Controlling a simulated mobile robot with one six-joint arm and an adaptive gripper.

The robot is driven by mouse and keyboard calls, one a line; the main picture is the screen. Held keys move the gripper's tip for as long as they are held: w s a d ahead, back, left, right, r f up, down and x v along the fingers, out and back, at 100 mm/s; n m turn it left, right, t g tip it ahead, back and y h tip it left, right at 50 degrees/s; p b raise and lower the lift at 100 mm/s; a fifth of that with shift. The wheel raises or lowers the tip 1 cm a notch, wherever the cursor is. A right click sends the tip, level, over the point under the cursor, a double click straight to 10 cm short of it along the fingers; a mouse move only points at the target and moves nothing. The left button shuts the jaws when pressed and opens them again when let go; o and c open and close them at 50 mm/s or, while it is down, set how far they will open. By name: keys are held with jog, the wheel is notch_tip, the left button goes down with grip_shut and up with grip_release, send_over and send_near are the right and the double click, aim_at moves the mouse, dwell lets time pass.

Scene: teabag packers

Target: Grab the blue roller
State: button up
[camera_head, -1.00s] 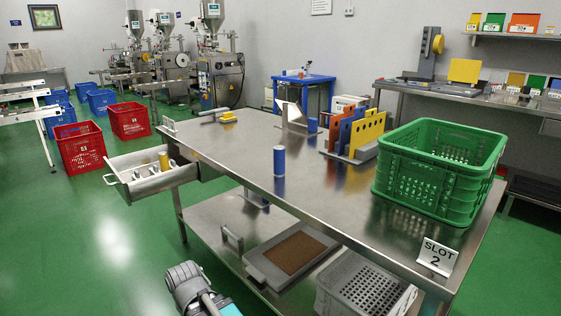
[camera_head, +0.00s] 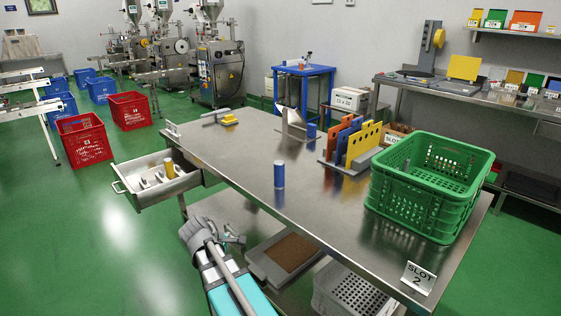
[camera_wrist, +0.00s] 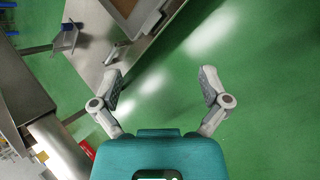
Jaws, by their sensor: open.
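A blue roller (camera_head: 279,175) stands upright on the steel table (camera_head: 235,160), near its front-left edge. A second, shorter blue piece (camera_head: 311,131) stands farther back beside a grey angled plate. My gripper (camera_head: 233,235) is in front of the table's near-left edge, lower left of the upright roller and apart from it. In the wrist view my gripper (camera_wrist: 161,75) has its two fingers spread with nothing between them. The blue roller on the table cannot be made out in the wrist view.
An open drawer (camera_head: 125,186) juts from the table's left side. A rack of coloured plates (camera_head: 362,146) and a green crate (camera_head: 382,195) stand right of the roller. A lower shelf holds a brown-topped tray (camera_head: 256,264). The tabletop around the roller is clear.

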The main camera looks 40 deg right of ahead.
aim_at(276, 170)
jog(key=w+d+r+n+h+p, duration=0.3)
jog(key=d+r+n+p, duration=0.2)
jog(key=r, duration=0.5)
jog(key=w+d+r+n+h+p, duration=0.3)
jog(key=d+r+n+p, duration=0.2)
jog(key=d+r, duration=0.4)
notch_tip(276, 170, up, 2)
jog(key=shift+r+n+h+p, duration=0.25)
jog(key=shift+n+h+p, duration=0.05)
jog(key=shift+p, duration=0.55)
jog(key=shift+t, duration=0.4)
jog(key=b+x, duration=0.3)
jog(key=x, duration=0.4)
jog(key=shift+d+f, duration=0.2)
jog(key=shift+f, duration=0.05)
jog(key=shift+w+d+f, duration=0.1)
jog(key=shift+d, duration=0.45)
